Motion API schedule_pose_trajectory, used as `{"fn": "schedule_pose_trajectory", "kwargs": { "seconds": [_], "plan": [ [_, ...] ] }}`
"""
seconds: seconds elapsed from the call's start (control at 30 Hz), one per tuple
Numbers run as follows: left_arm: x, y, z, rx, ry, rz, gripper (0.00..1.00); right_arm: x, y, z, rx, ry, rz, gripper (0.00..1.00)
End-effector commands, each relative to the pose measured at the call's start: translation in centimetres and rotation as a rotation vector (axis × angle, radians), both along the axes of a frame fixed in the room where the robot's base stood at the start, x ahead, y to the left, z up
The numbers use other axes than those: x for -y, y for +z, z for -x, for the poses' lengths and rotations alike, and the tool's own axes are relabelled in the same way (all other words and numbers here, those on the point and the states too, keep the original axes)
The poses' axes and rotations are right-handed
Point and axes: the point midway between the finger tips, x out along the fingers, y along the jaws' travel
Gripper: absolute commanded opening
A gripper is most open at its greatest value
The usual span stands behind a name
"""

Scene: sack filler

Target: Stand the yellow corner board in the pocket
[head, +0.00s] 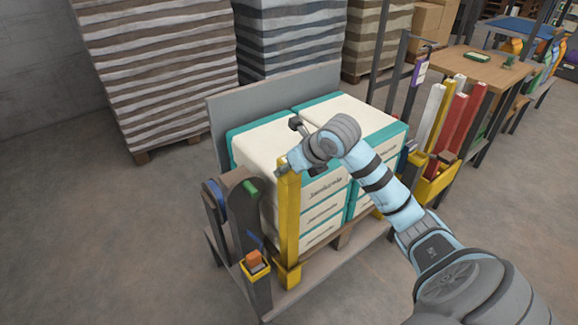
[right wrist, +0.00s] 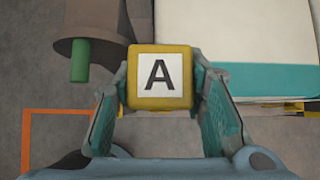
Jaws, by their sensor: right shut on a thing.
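The yellow corner board (head: 288,212) stands upright at the near left corner of the sack stack. Its top end, with a black letter A on white, faces the camera in the right wrist view (right wrist: 160,80). My right gripper (head: 290,165) is shut on the board near its top, a finger on each side. A yellow pocket (head: 288,277) sits at the pallet corner under the board. The board's lower end meets it in the picture; I cannot tell how deep it sits inside. My left gripper is not in view.
White and teal sacks (head: 320,192) are stacked against a grey back panel (head: 222,130). A dark post with a green knob (head: 250,187) stands close left of the board. A rack at right holds red boards (head: 461,122) and others. Floor at left is clear.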

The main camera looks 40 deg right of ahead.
Motion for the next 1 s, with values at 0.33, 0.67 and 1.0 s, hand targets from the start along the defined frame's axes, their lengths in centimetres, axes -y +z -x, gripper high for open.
{"fn": "schedule_pose_trajectory", "kwargs": {
  "seconds": [0.33, 0.67, 1.0],
  "plan": [
    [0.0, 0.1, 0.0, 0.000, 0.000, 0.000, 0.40, 0.0, 0.1, 0.0, 0.001, 0.000, 0.000, 0.62],
    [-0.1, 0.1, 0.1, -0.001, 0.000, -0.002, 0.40, 0.1, 0.8, 0.5, 0.003, -0.001, 0.002, 0.62],
    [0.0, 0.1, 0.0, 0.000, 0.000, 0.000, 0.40, 0.1, 7.5, 6.2, 0.000, -0.001, 0.012, 0.62]
  ]
}}
